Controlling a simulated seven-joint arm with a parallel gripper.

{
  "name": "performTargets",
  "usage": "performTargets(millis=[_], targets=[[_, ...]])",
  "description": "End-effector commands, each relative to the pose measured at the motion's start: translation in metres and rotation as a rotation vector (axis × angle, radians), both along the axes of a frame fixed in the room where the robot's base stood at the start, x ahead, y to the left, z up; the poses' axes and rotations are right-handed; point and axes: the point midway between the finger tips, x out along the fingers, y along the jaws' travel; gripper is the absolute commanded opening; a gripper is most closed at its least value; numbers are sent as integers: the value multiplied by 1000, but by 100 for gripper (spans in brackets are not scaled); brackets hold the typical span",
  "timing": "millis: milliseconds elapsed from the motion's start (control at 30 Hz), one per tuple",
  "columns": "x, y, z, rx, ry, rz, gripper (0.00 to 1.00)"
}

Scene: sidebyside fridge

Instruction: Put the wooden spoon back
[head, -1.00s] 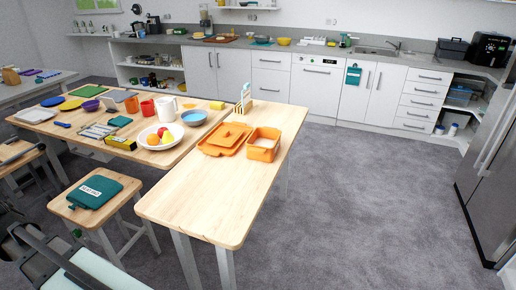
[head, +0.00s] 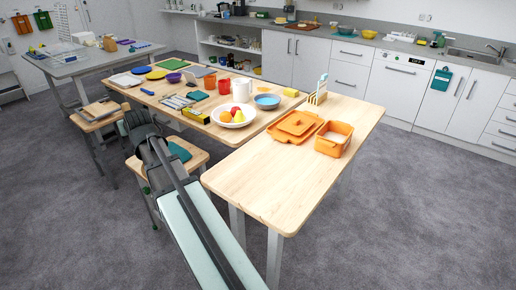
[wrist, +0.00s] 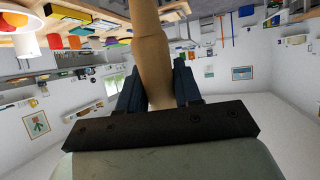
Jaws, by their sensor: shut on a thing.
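The wooden spoon (wrist: 152,50) is in the wrist view, its pale, rounded wooden shaft running from between my fingers up past the top edge. My gripper (wrist: 158,85) is shut on it, with one dark finger on each side. The far end of the spoon is out of the picture. In the head view, my arm reaches up from the bottom edge over the stool beside the tables. The spoon cannot be made out there.
The wooden table (head: 285,180) has a bare front half. A fruit bowl (head: 233,115) is on the adjoining table. A stool (head: 190,155) is close to my arm.

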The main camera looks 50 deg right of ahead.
Motion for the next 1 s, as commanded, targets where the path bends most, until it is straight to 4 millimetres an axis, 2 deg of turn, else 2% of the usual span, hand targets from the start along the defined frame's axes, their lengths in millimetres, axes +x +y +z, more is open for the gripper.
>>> performTargets(millis=[33, 100, 467, 767, 1000], targets=[[-4, -21, 1, 3, 10, -27, 2], [-10, -45, 1, 8, 26, -60, 2], [-50, -170, 1, 42, 102, -227, 2], [-95, -274, 2, 82, 164, -366, 2], [-140, -356, 1, 122, 215, -477, 2]])
